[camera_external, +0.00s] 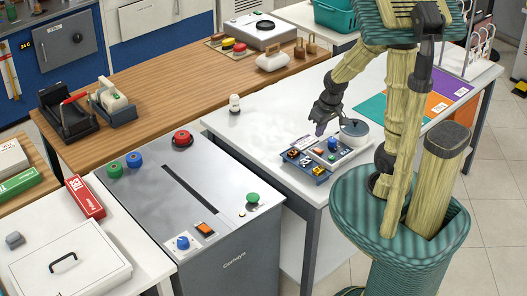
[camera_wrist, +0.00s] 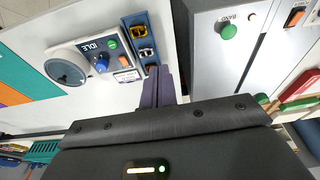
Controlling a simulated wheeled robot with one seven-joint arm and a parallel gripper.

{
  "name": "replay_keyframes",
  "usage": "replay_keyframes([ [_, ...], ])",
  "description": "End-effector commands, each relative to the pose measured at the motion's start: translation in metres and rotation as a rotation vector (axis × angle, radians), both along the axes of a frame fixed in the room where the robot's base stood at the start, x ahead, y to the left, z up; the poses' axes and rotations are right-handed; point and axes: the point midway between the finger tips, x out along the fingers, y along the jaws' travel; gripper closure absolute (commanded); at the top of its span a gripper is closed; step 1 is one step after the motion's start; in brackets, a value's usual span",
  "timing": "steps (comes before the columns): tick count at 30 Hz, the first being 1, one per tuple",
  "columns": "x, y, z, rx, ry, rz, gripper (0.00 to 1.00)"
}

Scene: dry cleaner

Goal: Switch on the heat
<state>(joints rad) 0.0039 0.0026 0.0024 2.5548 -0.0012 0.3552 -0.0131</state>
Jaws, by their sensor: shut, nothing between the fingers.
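My gripper (camera_external: 321,128) is shut and empty, above the white table, close to a small device with a control panel. In the wrist view its dark fingers (camera_wrist: 158,86) point toward the gap beside the device. The panel (camera_wrist: 92,46) has a display reading IDLE, a blue knob (camera_wrist: 101,66), a green button (camera_wrist: 112,43) and an orange switch (camera_wrist: 124,60). The panel also shows in the external view (camera_external: 322,152). A round grey lid (camera_wrist: 67,72) is beside it. No heat label is readable. The fingers appear apart from the controls.
A blue tray (camera_wrist: 152,53) with small parts lies beside the panel. The grey machine (camera_external: 215,190) stands left of the table with an orange switch (camera_external: 205,229), a blue knob (camera_external: 183,242), a green button (camera_external: 253,197) and a red button (camera_external: 182,138). The table's left part is mostly clear.

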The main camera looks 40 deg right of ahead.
Motion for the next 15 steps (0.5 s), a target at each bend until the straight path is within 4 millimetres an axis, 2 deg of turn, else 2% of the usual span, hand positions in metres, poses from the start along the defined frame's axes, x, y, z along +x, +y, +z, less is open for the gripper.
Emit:
replay_keyframes([
  [5, 0.012, -0.006, -0.006, -0.03, 0.026, 0.101, 1.0],
  [15, 0.053, -0.033, -0.022, -0.116, 0.137, 0.544, 1.0],
])
